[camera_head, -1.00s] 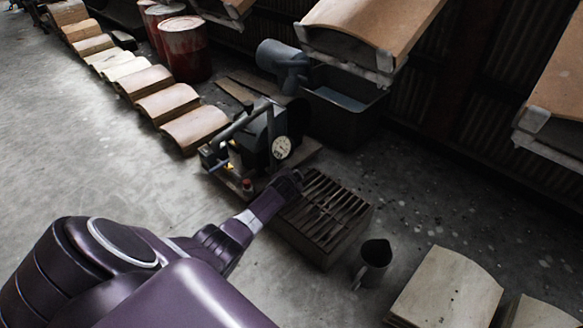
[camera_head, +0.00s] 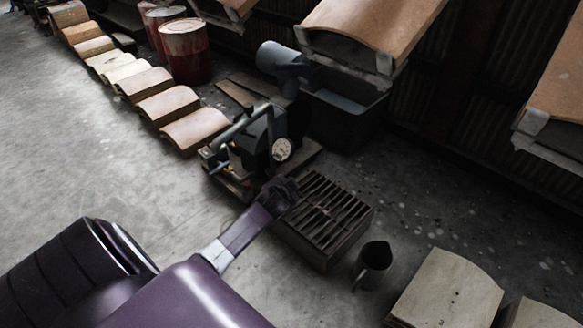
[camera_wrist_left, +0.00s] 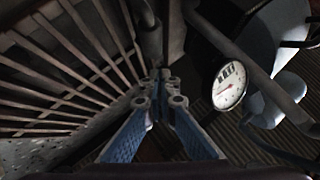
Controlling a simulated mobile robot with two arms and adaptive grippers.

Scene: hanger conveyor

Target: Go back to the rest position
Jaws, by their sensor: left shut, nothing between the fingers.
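My left arm comes in from the lower left of the head view. Its gripper (camera_head: 284,188) is above the left edge of a dark slatted grate box (camera_head: 322,258), near the machine with the round gauge. In the left wrist view the blue-padded fingers (camera_wrist_left: 163,88) come together at their tips, shut, with nothing between them. The grate slats show at the left of that view and the white gauge (camera_wrist_left: 229,86) at the right. My right gripper is in neither view.
The machine with a dial (camera_head: 281,149) stands just behind the gripper. A dark jug (camera_head: 372,264) is on the floor right of the grate. Curved panels hang at upper right; others lie in a row at left. A dark bin (camera_head: 345,120) stands behind. Floor at left is clear.

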